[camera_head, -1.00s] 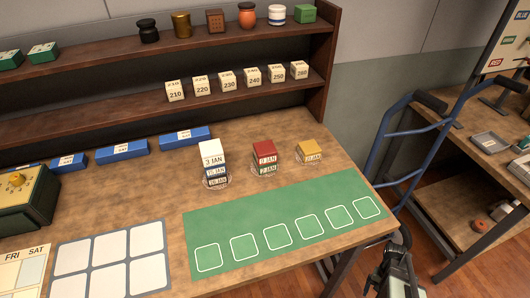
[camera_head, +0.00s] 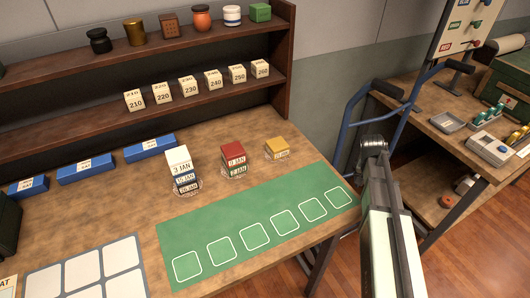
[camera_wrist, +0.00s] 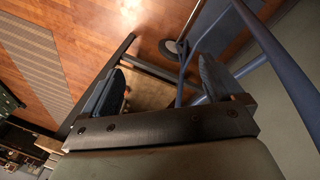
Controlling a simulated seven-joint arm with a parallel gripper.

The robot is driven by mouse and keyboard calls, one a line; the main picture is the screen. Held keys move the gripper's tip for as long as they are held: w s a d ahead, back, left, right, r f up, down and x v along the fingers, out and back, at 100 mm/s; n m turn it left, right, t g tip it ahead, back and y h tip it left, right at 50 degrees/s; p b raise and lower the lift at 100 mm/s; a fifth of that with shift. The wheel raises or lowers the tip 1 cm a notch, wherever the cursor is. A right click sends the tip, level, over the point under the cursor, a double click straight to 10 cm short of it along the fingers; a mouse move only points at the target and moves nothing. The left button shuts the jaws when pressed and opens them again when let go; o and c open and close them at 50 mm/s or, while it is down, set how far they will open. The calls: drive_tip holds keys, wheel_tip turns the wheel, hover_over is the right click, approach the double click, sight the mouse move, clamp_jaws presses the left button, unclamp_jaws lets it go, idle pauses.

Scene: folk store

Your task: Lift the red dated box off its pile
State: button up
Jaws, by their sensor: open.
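The red dated box (camera_head: 233,154) is the top box of the middle pile on the wooden table, in the head view. It sits on a green-and-white dated box (camera_head: 236,170), and the pile stands on a small round mat. My gripper (camera_wrist: 165,85) is open and empty in the wrist view, its two dark fingers apart above the floor beside a blue metal frame. In the head view my arm is at the right, beyond the table's right edge and well away from the pile; the fingertips are hard to make out there.
A white-topped pile (camera_head: 180,160) stands left of the red box, a yellow box (camera_head: 277,146) right of it. A green mat (camera_head: 180,235) with outlined squares lies in front. The shelf (camera_head: 200,95) rises behind. A blue hand truck (camera_head: 345,130) stands near my arm.

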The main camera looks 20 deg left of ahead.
drive_tip(key=w+a+r+n+t, duration=0.1)
drive_tip(key=a+r+t, duration=0.1)
drive_tip(key=a+r, duration=1)
wheel_tip(320, 180, up, 21)
drive_tip(key=n+g+y, duration=0.3)
drive_tip(key=n, duration=0.7)
hover_over(233, 149)
drive_tip(key=s, duration=0.1)
wheel_tip(233, 149, down, 8)
drive_tip(key=shift+a+r, duration=0.1)
drive_tip(key=shift+r, duration=0.1)
drive_tip(key=shift+w+f, duration=0.2)
drive_tip(key=shift+f, duration=0.75)
drive_tip(key=shift+w+f, duration=0.15)
drive_tip(key=shift+f, duration=0.75)
drive_tip(key=shift+w+f, duration=0.2)
drive_tip(key=shift+f, duration=0.75)
drive_tip(key=shift+c, duration=0.2)
drive_tip(key=c, duration=1)
